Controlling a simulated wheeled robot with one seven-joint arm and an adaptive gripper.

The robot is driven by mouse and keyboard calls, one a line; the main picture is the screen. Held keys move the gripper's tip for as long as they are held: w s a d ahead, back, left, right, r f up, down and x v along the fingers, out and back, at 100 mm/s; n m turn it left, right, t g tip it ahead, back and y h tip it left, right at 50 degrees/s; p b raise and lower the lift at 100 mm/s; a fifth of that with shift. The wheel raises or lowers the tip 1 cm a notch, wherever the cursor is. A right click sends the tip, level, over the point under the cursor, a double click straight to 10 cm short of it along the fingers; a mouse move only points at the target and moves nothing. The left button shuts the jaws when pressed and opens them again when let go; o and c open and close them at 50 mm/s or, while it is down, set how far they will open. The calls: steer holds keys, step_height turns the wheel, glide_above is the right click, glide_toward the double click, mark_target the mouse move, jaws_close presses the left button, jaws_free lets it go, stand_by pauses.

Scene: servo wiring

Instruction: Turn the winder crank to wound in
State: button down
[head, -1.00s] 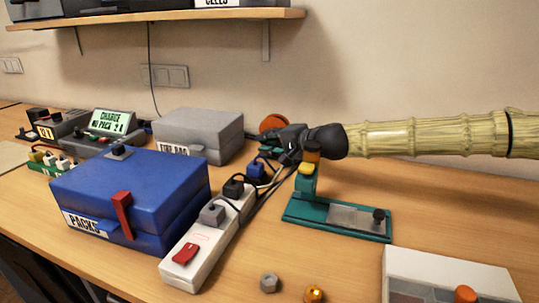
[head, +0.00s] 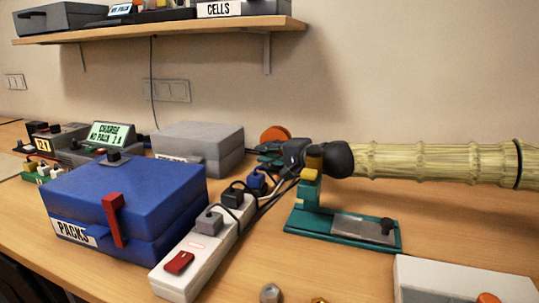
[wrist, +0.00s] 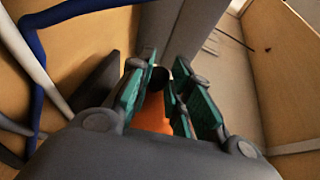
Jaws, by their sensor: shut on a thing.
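The winder shows as an orange round part (head: 275,133) beside the grey box in the head view, partly hidden by my gripper. In the wrist view, an orange part (wrist: 153,110) and a dark knob (wrist: 183,72) lie between my teal finger pads. My gripper (head: 264,149) reaches in from the right and is shut on what looks like the winder crank. It also shows in the wrist view (wrist: 165,95). The crank's arm and its exact angle are mostly hidden by the fingers.
A blue packs box (head: 125,195) with a red latch stands at left. A white power strip (head: 195,255) with plugs and cables runs close below my gripper. A teal stand (head: 310,225) stands under my wrist. A grey box (head: 200,143) is behind.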

steer(key=shift+d, duration=0.1)
steer(key=c, duration=1.3)
jaws_free()
steer(key=shift+r, duration=0.1)
